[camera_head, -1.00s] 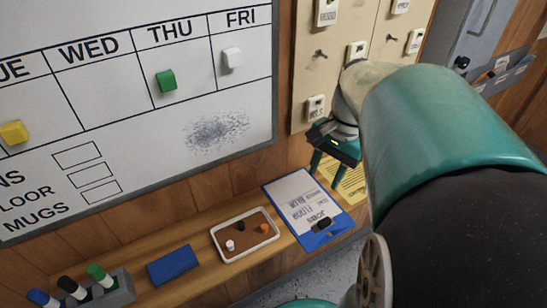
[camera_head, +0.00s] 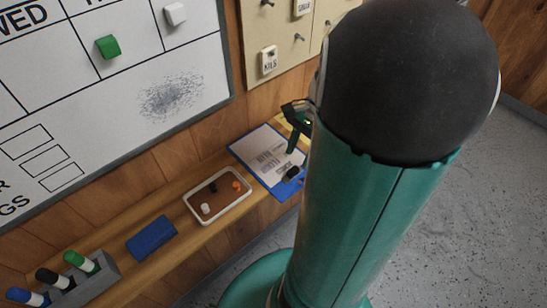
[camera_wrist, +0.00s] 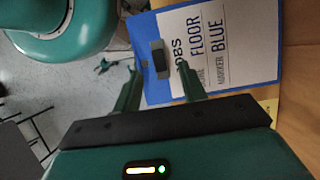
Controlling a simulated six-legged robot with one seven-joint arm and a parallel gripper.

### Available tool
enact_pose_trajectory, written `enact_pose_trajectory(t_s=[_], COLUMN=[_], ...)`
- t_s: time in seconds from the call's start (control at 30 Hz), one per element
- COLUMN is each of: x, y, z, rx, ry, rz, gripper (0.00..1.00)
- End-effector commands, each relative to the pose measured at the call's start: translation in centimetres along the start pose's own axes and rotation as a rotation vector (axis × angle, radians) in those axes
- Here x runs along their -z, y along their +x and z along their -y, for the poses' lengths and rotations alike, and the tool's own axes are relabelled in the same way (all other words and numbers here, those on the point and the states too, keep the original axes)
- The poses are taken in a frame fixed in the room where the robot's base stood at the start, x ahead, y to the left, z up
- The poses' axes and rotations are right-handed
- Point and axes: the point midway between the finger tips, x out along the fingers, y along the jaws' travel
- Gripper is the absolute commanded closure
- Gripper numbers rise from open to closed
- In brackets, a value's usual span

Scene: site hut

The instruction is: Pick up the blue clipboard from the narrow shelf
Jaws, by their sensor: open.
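The blue clipboard (camera_head: 265,158) lies on the narrow wooden shelf (camera_head: 172,202) with a white sheet and a dark clip at its front end. In the wrist view the clipboard (camera_wrist: 240,72) fills the upper middle, with "FLOOR" and "BLUE" readable on its sheet. My gripper (camera_head: 297,130) is over the clipboard's right side, partly hidden by my arm. In the wrist view my gripper's (camera_wrist: 158,70) two green fingers are apart, on either side of the dark clip end. Nothing shows held. I cannot tell whether the fingers touch the clipboard.
A white-rimmed tray (camera_head: 222,208) with small items sits left of the clipboard. Further left are a blue block (camera_head: 151,238) and a marker holder (camera_head: 88,283). A whiteboard (camera_head: 120,120) and hook panel (camera_head: 283,50) are on the wall behind. Speckled floor (camera_head: 440,220) is open at right.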

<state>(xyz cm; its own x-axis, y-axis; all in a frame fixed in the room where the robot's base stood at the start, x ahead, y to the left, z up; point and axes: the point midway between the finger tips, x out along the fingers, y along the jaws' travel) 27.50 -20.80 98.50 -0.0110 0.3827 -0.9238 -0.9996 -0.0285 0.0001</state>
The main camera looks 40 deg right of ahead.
Motion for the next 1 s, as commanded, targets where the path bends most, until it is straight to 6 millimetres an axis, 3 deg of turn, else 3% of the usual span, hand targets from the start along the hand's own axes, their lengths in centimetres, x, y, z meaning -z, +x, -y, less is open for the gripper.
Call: enact_pose_trajectory(t_s=[0.3,0.57,0.8,1.0], x=[0.0,0.0,0.0,0.0], y=[4.4,4.7,4.7,4.7], z=[-0.2,-0.2,-0.2,-0.2], rx=[-0.001,0.000,0.000,0.000], ry=[0.001,0.001,0.000,0.000], rz=[0.001,-0.001,-0.001,-0.001], gripper=[0.58,0.58,1.00,1.00])
